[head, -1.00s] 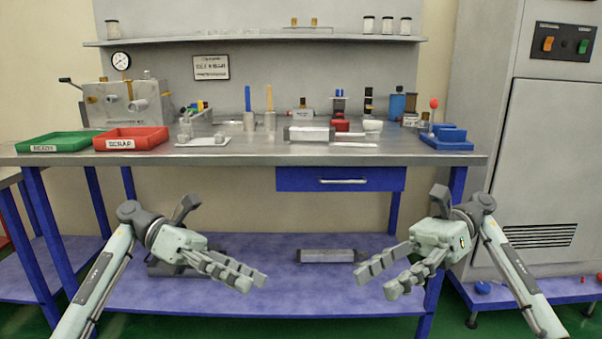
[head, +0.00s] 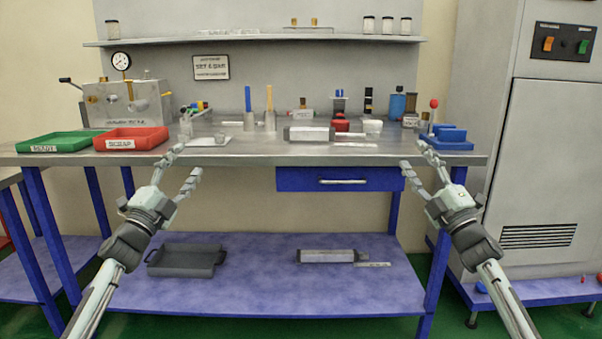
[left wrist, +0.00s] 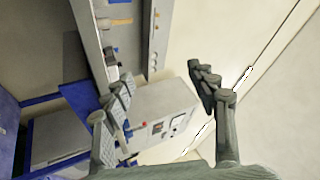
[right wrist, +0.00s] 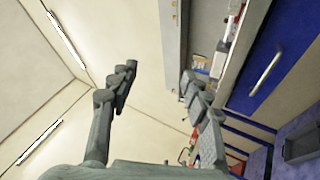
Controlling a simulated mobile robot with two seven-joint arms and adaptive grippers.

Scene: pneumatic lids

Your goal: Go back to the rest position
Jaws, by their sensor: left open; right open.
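My left gripper (head: 184,162) is open and empty. My right gripper (head: 415,158) is open and empty in front of the bench's right end, near the blue fixture. Its spread fingers also show in the right wrist view (right wrist: 160,85). Neither gripper holds anything.
The workbench (head: 240,158) carries a green tray (head: 60,141), a red tray (head: 130,139), a blue fixture (head: 446,138) and several small parts. A drawer (head: 340,180) sits under it. A dark tray (head: 186,262) lies on the lower shelf. A grey cabinet (head: 545,160) stands at right.

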